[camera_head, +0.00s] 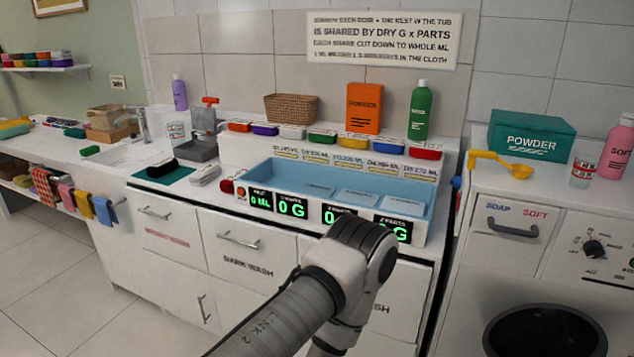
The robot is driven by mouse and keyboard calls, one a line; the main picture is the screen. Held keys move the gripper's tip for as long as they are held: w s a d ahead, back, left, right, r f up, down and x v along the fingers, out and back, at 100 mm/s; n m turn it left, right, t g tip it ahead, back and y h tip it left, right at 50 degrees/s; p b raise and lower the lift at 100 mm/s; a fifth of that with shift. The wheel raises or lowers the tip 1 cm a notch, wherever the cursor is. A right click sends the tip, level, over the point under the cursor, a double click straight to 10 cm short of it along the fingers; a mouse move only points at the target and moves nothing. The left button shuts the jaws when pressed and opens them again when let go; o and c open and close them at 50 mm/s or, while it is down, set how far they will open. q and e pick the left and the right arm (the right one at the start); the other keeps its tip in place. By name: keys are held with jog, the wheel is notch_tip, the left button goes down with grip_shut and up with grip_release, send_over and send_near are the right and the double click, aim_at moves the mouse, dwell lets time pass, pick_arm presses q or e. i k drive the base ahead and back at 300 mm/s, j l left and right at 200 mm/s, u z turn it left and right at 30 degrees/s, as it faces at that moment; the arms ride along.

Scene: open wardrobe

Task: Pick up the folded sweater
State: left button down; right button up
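I cannot make out a folded sweater in the head view. A small light-grey item (205,175), possibly folded cloth, lies on the counter left of the blue tray; it is too small to tell what it is. One of my arms reaches up from the bottom edge, and its bent joint stands in front of the tray. Neither of my grippers shows, so I cannot see whether either holds anything. The arm hides part of the tray's front displays and the cabinet below.
The blue tray (262,176) sits on the white counter. A black item lies on a teal mat (180,176). Coloured cloths (84,203) hang at left. An orange powder box (363,108) and green bottle (420,110) stand behind. A washer (545,265) with a teal powder box (530,136) is right.

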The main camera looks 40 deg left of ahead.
aim_at(164, 165)
jog(key=u, duration=2.2)
jog(key=i+j+z, duration=0.1)
jog(key=z, duration=0.4)
jog(key=i+j+z, duration=0.2)
jog(key=z, duration=0.25)
jog(key=i, duration=0.1)
